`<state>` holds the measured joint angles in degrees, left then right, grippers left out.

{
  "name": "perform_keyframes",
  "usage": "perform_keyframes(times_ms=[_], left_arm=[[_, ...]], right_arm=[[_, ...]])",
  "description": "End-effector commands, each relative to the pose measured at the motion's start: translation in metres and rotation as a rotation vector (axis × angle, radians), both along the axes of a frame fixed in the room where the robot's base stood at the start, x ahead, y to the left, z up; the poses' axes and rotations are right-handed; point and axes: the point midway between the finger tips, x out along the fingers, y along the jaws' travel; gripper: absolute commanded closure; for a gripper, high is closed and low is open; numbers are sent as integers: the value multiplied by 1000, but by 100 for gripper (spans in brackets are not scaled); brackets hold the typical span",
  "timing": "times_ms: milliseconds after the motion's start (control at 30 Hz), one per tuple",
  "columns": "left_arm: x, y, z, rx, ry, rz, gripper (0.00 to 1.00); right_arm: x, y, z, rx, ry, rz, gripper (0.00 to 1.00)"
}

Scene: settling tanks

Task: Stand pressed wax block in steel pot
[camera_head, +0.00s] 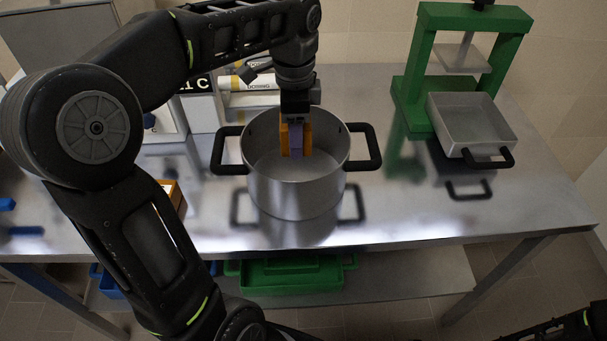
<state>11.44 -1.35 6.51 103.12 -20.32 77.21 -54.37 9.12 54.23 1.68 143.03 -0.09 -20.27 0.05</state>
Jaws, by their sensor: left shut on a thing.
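The steel pot (260,190) stands upright on the steel table, open at the top, with a black handle on each side.
A green press (405,100) stands at the back right, with a square steel tray (472,125) in front of it. An orange box (176,196) is partly hidden behind my left arm. Green crates (290,274) sit on the lower shelf. The table's right front is clear.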

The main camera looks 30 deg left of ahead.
Motion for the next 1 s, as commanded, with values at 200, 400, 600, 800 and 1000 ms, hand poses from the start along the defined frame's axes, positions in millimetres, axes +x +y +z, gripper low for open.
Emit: perform_keyframes(times_ms=[200,400,600,800,1000], left_arm=[[0,0,1,0,0,0,97],[-1,0,-16,0,4,0,97],[-1,0,-51,0,4,0,97],[0,0,-62,1,-1,0,97],[0,0,-62,0,0,0,97]], right_arm=[[0,0,1,0,-1,0,64],[1,0,2,0,-1,0,64],[0,0,4,-1,-1,0,64],[0,0,4,-1,-1,0,64],[0,0,4,-1,-1,0,64]])
